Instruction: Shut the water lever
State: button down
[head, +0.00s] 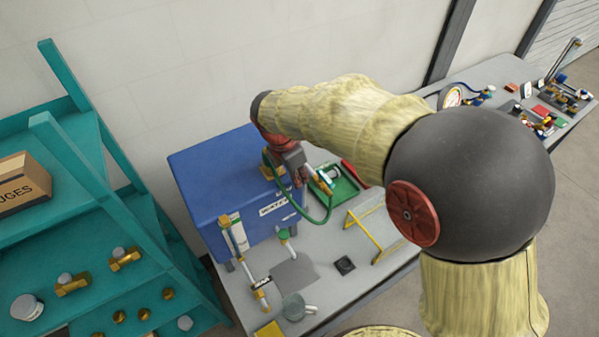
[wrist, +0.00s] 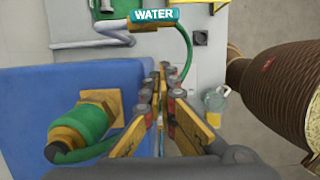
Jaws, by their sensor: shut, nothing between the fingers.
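In the wrist view a teal tag reading WATER (wrist: 155,15) sits at the top, over a white pipe with a yellow band (wrist: 118,27). Whether the tag is on the lever itself, I cannot tell. My gripper (wrist: 160,72) is shut and empty, its fingertips below the tag in the picture and apart from it. In the head view my gripper (head: 294,172) is beside the blue box (head: 210,180), and my arm hides part of that area. A green fitting with a brass nut (wrist: 98,110) is on the blue box, left of my fingers.
A green hose (head: 328,205) loops beside my gripper. The grey bench (head: 335,290) carries a white upright pipe (head: 238,235), a yellow frame (head: 362,238) and a small black block (head: 345,265). A teal shelf (head: 130,220) with brass fittings stands at left.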

aim_at(325, 180)
jog(key=w+d+f+p, duration=0.1)
jog(key=w+d+f, duration=0.2)
jog(key=d+f, duration=0.1)
jog(key=shift+d+f, duration=0.2)
jog(key=shift+f, duration=0.5)
